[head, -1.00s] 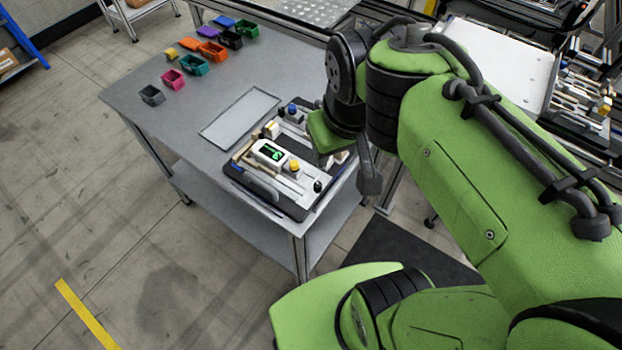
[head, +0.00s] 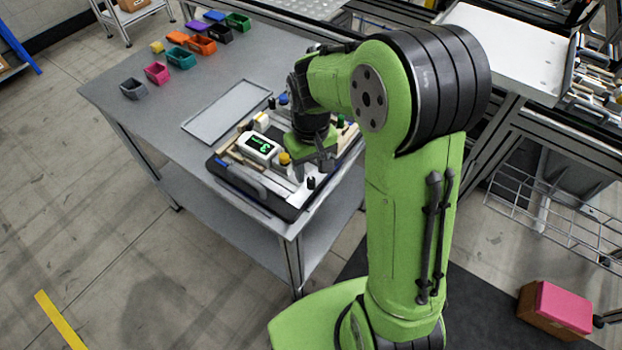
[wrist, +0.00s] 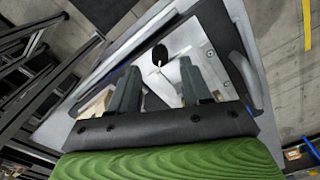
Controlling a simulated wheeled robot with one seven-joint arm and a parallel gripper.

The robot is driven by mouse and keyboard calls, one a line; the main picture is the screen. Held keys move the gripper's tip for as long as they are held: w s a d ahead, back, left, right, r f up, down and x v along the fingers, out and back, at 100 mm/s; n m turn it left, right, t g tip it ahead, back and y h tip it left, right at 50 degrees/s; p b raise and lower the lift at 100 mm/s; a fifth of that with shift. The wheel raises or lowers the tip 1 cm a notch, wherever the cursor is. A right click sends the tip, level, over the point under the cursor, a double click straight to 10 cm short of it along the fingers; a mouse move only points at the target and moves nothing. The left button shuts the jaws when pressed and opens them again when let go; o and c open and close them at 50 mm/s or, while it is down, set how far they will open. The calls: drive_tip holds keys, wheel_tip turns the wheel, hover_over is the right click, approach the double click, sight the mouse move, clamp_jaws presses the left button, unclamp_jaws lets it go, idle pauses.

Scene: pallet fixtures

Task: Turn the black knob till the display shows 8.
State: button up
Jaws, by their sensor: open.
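The black knob (head: 311,183) stands upright near the front right corner of the dark-edged panel (head: 230,178). In the wrist view the black knob (wrist: 160,54) shows just beyond the fingertips, between their lines. The white display box (head: 262,148) on the panel shows a small green figure that looks like a 3, too small to be sure. My gripper (head: 318,165) is over the panel's right side, close behind the knob. Its two fingers (wrist: 158,68) are apart with nothing held between them. I cannot tell its exact height above the knob.
A yellow knob (head: 284,158) stands close left of my gripper, and a blue knob (head: 283,99) at the panel's back. An empty grey tray (head: 227,111) lies behind the panel. Several coloured bins, including a teal one (head: 181,58), stand at the table's far left.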

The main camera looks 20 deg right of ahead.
sight(311, 179)
wheel_tip(311, 179, down, 4)
drive_tip(key=shift+r+b, duration=0.2)
drive_tip(key=shift+b, duration=0.1)
clamp_jaws()
